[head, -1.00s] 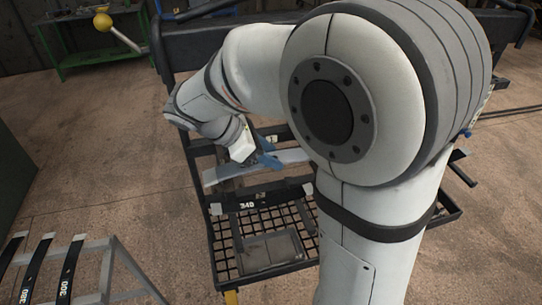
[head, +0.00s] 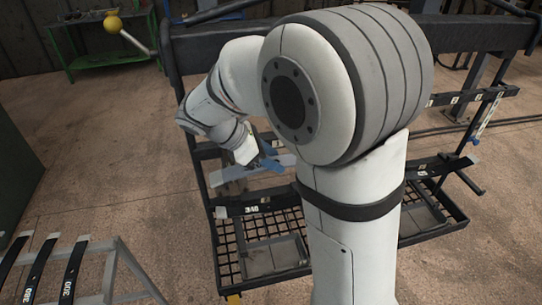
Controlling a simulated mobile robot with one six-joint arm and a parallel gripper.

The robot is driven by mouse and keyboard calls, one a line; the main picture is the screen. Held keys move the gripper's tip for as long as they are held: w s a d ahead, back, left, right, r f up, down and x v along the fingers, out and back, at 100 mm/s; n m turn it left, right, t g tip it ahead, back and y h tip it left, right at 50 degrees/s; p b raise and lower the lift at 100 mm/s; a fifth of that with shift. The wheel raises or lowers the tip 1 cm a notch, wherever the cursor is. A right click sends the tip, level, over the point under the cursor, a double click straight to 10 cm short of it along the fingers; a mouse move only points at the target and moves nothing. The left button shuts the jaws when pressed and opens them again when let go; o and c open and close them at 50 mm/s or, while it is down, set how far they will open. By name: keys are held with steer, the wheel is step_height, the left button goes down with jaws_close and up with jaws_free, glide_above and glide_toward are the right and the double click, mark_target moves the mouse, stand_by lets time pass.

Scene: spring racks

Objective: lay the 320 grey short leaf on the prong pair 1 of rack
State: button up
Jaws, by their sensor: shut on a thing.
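My gripper (head: 268,160), with blue fingers, is shut on a light grey leaf (head: 232,173). The leaf lies roughly level, sideways across the left part of the dark rack (head: 207,193). Its left end sticks out past the fingers, and its right end passes behind my arm. The number on it cannot be read. I cannot tell whether it touches the rack's prongs or hangs above them. A black leaf marked 340 (head: 285,201) lies across the rack just nearer than the grey one.
A mesh shelf (head: 228,256) forms the rack's bottom. A light grey stand (head: 125,262) with several black leaves (head: 38,268) is at lower left. A green bench (head: 108,55) stands at the back left. My arm hides the rack's middle. Bare floor lies left of the rack.

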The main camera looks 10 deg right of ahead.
steer(key=o, duration=1.3)
steer(key=b+v, duration=0.1)
steer(key=v, duration=0.6)
steer(key=shift+a+r, duration=0.25)
steer(key=shift+r, duration=0.1)
steer(key=shift+s+d+f+b, duration=0.15)
steer(key=shift+s+d+b, duration=0.15)
steer(key=shift+b, duration=0.05)
steer(key=s+d+f+m+t+y+b, duration=0.1)
steer(key=s+d+f+m+y+b, duration=0.1)
steer(key=s+m, duration=0.6)
steer(key=s+d+f+m+t+y+b, duration=0.2)
steer(key=s+d+f+m+y, duration=0.2)
steer(key=s+f+m+y, duration=0.3)
steer(key=m, duration=0.3)
steer(key=shift+s+d+f, duration=0.3)
steer(key=shift+s+d, duration=0.05)
